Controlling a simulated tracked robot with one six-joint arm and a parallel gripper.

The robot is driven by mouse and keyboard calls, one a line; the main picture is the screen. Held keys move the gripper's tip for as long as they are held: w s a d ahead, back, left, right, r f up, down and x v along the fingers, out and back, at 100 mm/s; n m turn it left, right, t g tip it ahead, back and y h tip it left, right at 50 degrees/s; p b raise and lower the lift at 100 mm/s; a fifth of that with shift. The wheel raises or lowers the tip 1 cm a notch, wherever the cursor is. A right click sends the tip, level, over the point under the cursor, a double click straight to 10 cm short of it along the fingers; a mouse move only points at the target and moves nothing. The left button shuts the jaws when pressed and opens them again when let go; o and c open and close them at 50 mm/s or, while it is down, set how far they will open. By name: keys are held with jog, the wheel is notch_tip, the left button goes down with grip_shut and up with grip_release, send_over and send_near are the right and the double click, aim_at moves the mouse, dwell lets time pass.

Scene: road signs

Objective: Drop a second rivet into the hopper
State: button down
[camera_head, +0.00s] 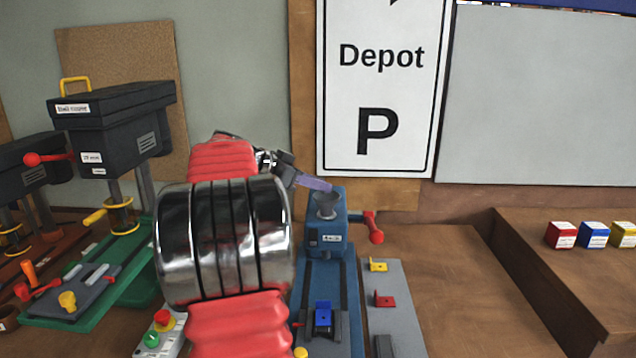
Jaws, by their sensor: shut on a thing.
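The hopper (326,204) is a small grey funnel on top of the blue machine (326,236), right of my arm. My gripper (326,187) reaches in from the left, its pale purple fingers pointing right and slightly down. In the picture its fingertips overlap the area just above the hopper's rim; I cannot tell the exact gap. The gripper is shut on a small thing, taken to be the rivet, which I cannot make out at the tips. The hopper's inside is not clearly visible.
A red-handled lever (373,228) sticks out right of the blue machine. A grey plate (395,310) with yellow and red brackets lies beside it. Dark presses (115,120) stand at left. Red, blue and yellow boxes (594,235) sit on the right ledge. Bare bench lies between.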

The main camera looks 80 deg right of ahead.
jog(key=c, duration=1.7)
grip_release()
jog(key=shift+o, duration=0.2)
jog(key=v, duration=1.3)
jog(key=shift+w+a, duration=0.3)
jog(key=shift+r, duration=0.1)
